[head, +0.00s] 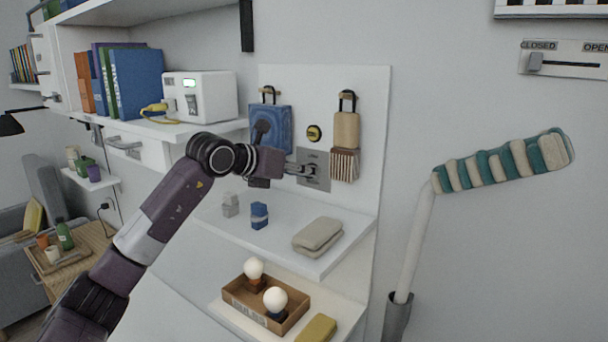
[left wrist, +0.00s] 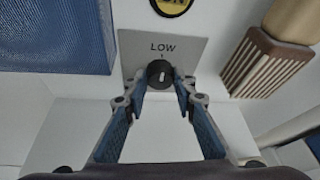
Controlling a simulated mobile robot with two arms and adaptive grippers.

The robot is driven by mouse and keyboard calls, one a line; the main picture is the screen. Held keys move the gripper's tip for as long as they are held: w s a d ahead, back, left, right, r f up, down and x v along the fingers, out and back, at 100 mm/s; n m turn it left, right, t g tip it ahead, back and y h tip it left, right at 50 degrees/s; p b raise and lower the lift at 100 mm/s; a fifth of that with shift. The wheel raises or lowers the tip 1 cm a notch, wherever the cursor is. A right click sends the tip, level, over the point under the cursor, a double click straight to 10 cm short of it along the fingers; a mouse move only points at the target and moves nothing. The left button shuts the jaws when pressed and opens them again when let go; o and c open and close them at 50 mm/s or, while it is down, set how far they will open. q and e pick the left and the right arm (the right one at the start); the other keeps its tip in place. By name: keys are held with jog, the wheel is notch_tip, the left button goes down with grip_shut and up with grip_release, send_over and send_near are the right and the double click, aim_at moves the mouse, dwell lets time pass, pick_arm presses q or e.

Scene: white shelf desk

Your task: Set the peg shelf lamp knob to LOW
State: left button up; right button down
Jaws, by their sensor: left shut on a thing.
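The lamp knob (left wrist: 160,74) is a small round black dial on a grey plate (left wrist: 192,48) fixed to the white peg panel. The word LOW and a short tick stand above it in the left wrist view. The white mark on the knob looks near vertical, roughly in line with that tick. My left gripper (left wrist: 161,92) is shut on the knob, one fingertip on each side. In the head view my left gripper (head: 308,171) reaches the plate (head: 320,160) and hides the knob. My right gripper is not in view.
A blue bag (head: 271,128) hangs left of the plate and a brush (head: 345,150) hangs right of it. A round yellow-black sign (head: 314,133) is above. Below, the shelf holds a blue object (head: 259,216) and folded cloth (head: 317,236); a brown tray (head: 238,302) holds bulbs.

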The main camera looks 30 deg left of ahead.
pick_arm(q)
jog(key=o, duration=1.1)
jog(key=shift+o, duration=0.2)
jog(key=shift+s+r, duration=0.1)
jog(key=shift+s+a+r, duration=0.1)
jog(key=shift+s+a, duration=0.1)
jog(key=shift+s, duration=0.05)
jog(key=v, duration=1.1)
jog(key=shift+s, duration=0.15)
